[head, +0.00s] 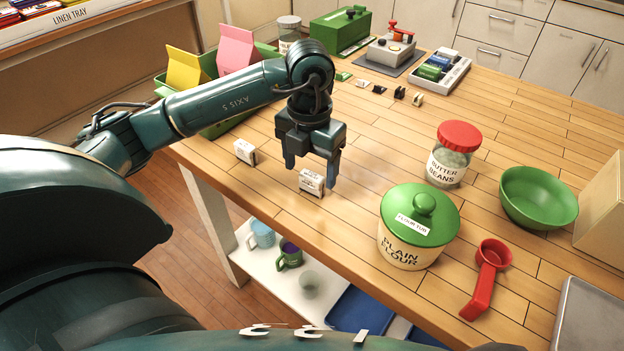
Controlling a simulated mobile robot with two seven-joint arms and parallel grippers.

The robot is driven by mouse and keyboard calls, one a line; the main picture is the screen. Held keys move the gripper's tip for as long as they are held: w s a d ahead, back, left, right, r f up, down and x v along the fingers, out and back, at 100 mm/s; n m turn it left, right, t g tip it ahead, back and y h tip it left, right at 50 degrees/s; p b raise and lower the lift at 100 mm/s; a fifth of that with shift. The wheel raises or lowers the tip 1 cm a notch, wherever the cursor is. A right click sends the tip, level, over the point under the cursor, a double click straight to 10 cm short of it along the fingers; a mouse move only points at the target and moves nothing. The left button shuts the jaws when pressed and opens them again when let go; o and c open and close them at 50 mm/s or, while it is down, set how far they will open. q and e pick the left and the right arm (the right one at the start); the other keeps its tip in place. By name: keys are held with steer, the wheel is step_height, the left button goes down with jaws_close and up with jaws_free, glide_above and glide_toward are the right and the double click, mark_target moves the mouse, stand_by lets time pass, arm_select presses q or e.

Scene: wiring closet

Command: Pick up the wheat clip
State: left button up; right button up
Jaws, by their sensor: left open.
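A small wheat-coloured clip (417,99) sits on the wooden table at the right end of a short row of small clips, in front of the tray of coloured packs. My left gripper (311,172) is open, pointing down above the near left part of the table. It is well apart from the wheat clip, nearer to me and to the left. A small white labelled box (311,183) shows at its fingertips; I cannot tell if they touch. My right gripper is not in view.
A butter beans jar (447,168), plain flour tub (408,248), green bowl (538,197) and red scoop (487,275) stand to the right. Another white box (244,151) is at left. The table's middle is clear.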

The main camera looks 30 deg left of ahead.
mark_target(311, 177)
arm_select(q)
step_height(311, 177, down, 4)
steer(key=shift+r, duration=0.25)
steer(key=shift+d, duration=0.1)
steer(key=c, duration=1)
